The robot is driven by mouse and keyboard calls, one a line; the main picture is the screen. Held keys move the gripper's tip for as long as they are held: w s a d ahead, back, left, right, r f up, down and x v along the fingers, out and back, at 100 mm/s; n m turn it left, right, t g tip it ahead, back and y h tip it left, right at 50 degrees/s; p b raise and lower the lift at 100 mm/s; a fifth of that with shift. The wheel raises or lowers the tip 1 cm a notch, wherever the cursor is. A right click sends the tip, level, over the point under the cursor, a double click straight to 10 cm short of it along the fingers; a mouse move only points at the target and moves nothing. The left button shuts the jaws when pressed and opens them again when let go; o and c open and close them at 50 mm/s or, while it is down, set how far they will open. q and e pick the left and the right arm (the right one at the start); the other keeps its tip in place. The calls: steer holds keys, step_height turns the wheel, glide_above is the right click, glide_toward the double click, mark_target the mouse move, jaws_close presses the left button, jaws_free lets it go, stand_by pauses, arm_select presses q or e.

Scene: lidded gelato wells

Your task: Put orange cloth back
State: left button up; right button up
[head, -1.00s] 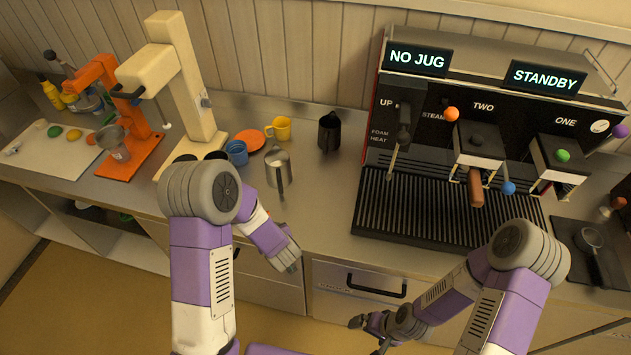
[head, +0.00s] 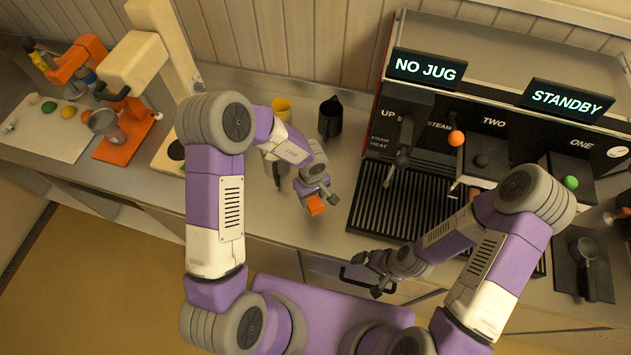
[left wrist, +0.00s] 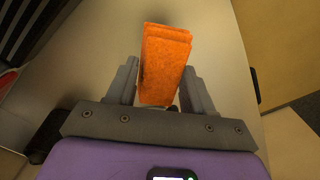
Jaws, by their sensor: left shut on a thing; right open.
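The orange cloth (head: 316,205) is a folded, block-like piece at the tips of my left gripper (head: 318,195). In the left wrist view the cloth (left wrist: 164,65) sits between the two grey fingers of my left gripper (left wrist: 160,85), which is shut on it. In the head view the cloth is over the front part of the steel counter, left of the coffee machine. My right gripper (head: 368,273) is open and empty, low in front of the counter's front edge, below the drip tray.
The coffee machine (head: 480,150) with its black ribbed drip tray (head: 395,205) stands at the right. A portafilter (head: 583,260) lies on a dark mat (head: 604,270) at far right.

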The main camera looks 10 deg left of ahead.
mark_target(311, 208)
arm_select(q)
steer(key=shift+s+r, duration=0.2)
steer(key=shift+s, duration=0.35)
steer(key=shift+s+r, duration=0.2)
steer(key=shift+s, duration=0.3)
steer(key=shift+w+f, duration=0.1)
steer(key=shift+w, duration=0.25)
step_height(311, 208, down, 6)
steer(key=b, duration=0.2)
steer(key=shift+f+b, duration=0.25)
steer(key=shift+b, duration=0.05)
steer(key=shift+f, duration=0.75)
arm_select(e)
steer(key=shift+s+f, duration=0.35)
steer(key=shift+f, duration=0.35)
steer(key=shift+s+f, duration=0.35)
steer(key=shift+f, duration=0.3)
arm_select(q)
steer(key=shift+f+b, duration=0.3)
steer(key=shift+f, duration=0.1)
arm_select(e)
steer(key=shift+f, duration=0.1)
arm_select(q)
steer(key=o, duration=1)
steer(key=shift+c, duration=0.2)
steer(key=shift+s, duration=0.1)
steer(key=o, duration=0.6)
